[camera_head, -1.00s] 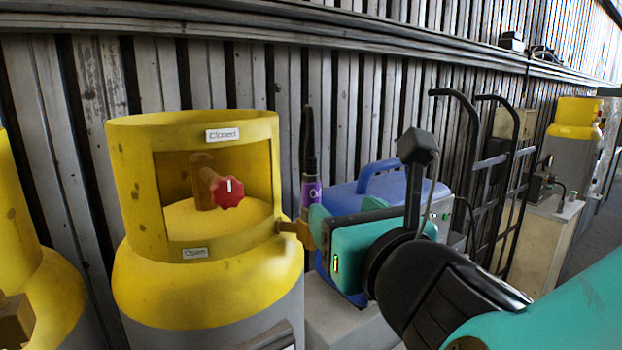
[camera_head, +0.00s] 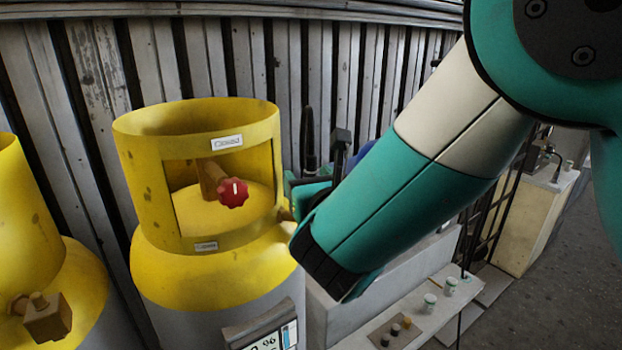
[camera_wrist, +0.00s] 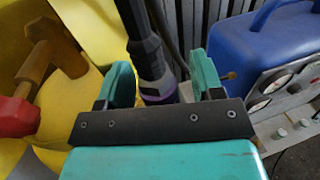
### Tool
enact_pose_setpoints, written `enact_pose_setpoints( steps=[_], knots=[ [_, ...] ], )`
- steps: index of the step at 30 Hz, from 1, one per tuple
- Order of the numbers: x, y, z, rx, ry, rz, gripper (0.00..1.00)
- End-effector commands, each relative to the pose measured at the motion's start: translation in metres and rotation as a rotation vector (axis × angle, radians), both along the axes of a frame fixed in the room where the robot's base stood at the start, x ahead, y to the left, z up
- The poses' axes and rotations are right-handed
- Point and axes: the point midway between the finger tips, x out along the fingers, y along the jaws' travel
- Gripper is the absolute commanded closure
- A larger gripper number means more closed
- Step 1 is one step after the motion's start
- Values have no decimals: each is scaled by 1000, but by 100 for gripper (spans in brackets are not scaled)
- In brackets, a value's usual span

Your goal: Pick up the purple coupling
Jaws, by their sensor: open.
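The purple coupling (camera_wrist: 160,93) shows in the wrist view as a purple band below a black hose end (camera_wrist: 147,55). It stands roughly upright between the two teal fingers of my gripper (camera_wrist: 163,78). The fingers are open, one on each side, with a visible gap to the coupling. Its lower end is hidden behind the dark bar of my gripper. In the head view my arm hides the coupling; only the black hose (camera_head: 308,135) above it shows. There, only part of my gripper (camera_head: 300,190) shows beside the yellow cylinder.
A yellow cylinder collar (camera_head: 140,190) with a red valve knob (camera_head: 233,193) stands close left of my gripper. A blue machine (camera_wrist: 235,50) with gauges stands to the right in the wrist view. A grey slatted wall (camera_head: 230,70) is behind. A low bench (camera_head: 430,310) holds small cups.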

Motion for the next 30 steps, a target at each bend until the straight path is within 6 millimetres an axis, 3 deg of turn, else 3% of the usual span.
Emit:
enact_pose_setpoints(
  steps=[8,15,16,25,30],
  knots=[
    [3,2,-1,1,0,1,39],
    [3,2,-1,1,0,1,94],
    [3,1,-1,1,0,1,99],
    [3,1,3,2,-2,0,99],
    [4,1,19,4,-3,-1,99]
  ],
)
